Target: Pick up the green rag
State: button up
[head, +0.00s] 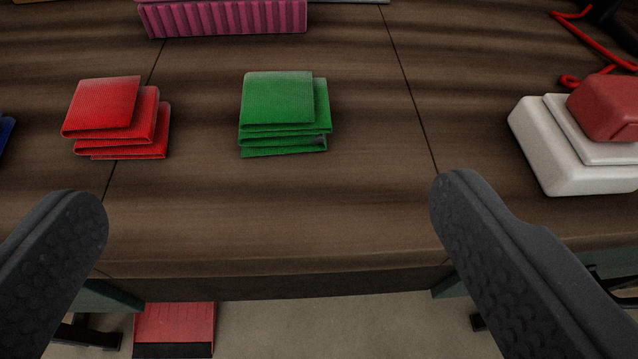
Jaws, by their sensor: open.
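The green rag (280,103) lies folded in a layered stack on the dark wooden table (260,210), a little left of the picture's middle. My gripper (268,205) is open and empty, its two dark textured fingers spread wide at the lower left and lower right. The fingertips are over the table's front edge, nearer to me than the green rag. The rag shows between the fingers and beyond them, apart from both. Nothing hides it.
A folded red rag (110,115) lies left of the green one. A pink ribbed object (225,17) is behind. A white box (560,150) with a red object (608,105) on top stands at the right. A red cable (600,45) is far right. Bare table surrounds the green rag.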

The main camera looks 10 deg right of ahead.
aim_at(286, 118)
jog(key=b+x, duration=0.1)
jog(key=x, duration=0.7)
jog(key=shift+w+f, duration=0.15)
jog(key=shift+f, duration=0.05)
jog(key=w+f, duration=0.1)
jog(key=w+b, duration=0.1)
jog(key=w+f, duration=0.1)
jog(key=shift+w+d+f+b, duration=0.25)
jog(key=shift+w+f+b, duration=0.05)
jog(key=shift+b, duration=0.1)
jog(key=shift+w, duration=0.45)
jog(key=c, duration=1)
